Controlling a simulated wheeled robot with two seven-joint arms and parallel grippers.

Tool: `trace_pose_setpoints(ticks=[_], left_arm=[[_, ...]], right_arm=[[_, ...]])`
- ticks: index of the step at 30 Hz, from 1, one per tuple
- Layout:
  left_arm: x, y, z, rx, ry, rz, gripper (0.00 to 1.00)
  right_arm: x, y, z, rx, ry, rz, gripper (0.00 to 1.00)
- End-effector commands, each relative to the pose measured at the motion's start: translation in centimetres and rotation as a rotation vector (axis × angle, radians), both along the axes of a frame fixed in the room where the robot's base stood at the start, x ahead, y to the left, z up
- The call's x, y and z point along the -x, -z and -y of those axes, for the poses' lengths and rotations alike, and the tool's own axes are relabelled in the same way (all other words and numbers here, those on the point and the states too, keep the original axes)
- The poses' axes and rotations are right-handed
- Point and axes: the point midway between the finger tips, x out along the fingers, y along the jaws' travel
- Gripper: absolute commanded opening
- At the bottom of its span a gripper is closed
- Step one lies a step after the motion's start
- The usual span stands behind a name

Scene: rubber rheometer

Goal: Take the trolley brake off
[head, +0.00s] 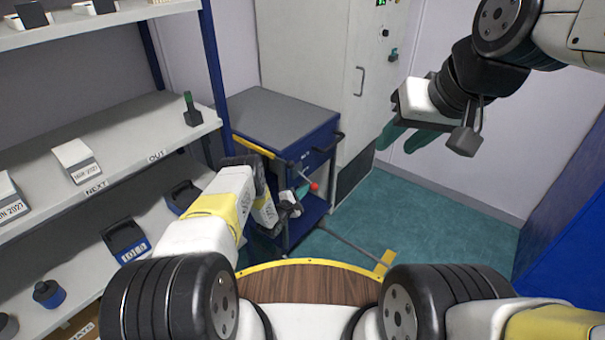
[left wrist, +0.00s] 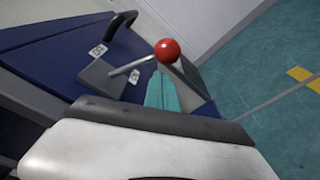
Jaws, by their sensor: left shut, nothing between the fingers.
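The blue trolley (head: 275,118) with a grey top stands beside the shelf in the head view. Its brake lever is a thin metal rod with a red ball (head: 314,187), on the trolley's side. In the left wrist view the red ball (left wrist: 167,51) stands just beyond my left fingertips, and the rod slants down left to a grey plate (left wrist: 103,78). My left gripper (head: 301,191) is shut and empty, close beside the rod; its teal fingers (left wrist: 161,90) may touch the rod, I cannot tell. My right gripper (head: 403,136) hangs open and empty at the upper right, far from the trolley.
A shelf (head: 120,165) with boxes and small devices fills the left side. A tall grey cabinet (head: 340,80) stands behind the trolley. A black handle (left wrist: 118,28) rises near the lever. Green floor (head: 440,205) is free to the right, with yellow markings (head: 386,260).

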Motion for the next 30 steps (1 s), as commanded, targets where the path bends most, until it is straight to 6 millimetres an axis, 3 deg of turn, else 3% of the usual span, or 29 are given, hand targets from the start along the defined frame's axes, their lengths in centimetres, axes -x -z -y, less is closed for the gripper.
trace_pose_setpoints(ticks=[7,30], left_arm=[[0.95,-0.63,0.8,-0.001,0.001,0.0,0.0],[1.15,-1.17,1.07,0.055,-0.001,-0.038,0.0]], right_arm=[[0.0,0.0,0.0,0.0,0.0,0.0,0.36],[0.0,0.0,0.0,0.0,0.0,0.0,0.36]])
